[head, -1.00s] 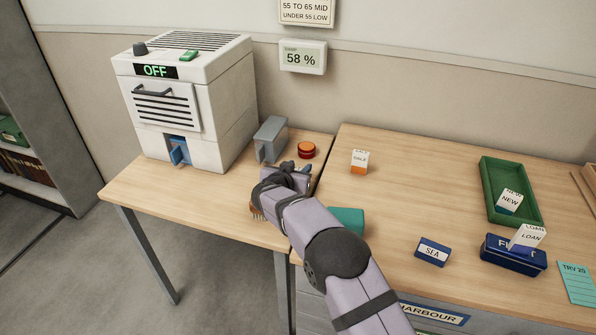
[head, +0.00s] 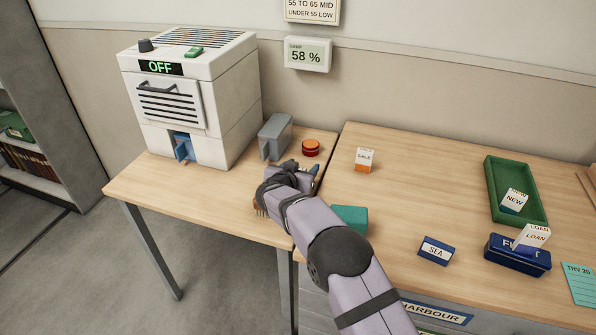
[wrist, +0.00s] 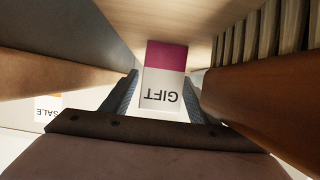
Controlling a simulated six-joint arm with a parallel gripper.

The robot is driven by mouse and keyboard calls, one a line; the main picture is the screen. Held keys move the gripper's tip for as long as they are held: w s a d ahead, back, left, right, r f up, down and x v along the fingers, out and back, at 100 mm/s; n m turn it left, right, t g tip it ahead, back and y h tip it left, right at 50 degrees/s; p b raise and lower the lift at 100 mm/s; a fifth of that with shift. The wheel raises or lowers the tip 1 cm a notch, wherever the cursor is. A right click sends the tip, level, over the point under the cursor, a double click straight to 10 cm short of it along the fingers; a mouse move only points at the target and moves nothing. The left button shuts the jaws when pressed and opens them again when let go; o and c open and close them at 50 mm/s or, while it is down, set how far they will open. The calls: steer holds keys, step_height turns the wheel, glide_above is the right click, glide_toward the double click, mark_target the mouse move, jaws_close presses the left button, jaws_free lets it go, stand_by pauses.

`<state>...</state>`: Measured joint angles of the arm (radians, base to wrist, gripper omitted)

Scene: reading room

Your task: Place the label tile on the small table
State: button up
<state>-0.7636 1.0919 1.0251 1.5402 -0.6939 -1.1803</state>
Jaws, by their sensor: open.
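A label tile reading GIFT (wrist: 163,82), white with a magenta band, shows upside down between my fingers in the wrist view. My gripper (wrist: 160,100) is open, with one finger on each side of the tile; I cannot tell whether they touch it. In the head view my gripper (head: 288,178) is over the right end of the small table (head: 205,203) and hides the GIFT tile. What the tile rests on is not clear.
The right desk (head: 400,190) holds a SALE tile (head: 364,158), teal block (head: 350,217), SEA block (head: 435,250), green tray (head: 495,175) and blue tin (head: 517,257).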

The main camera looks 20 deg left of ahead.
steer(key=v, duration=1.2)
steer(key=shift+r, duration=0.1)
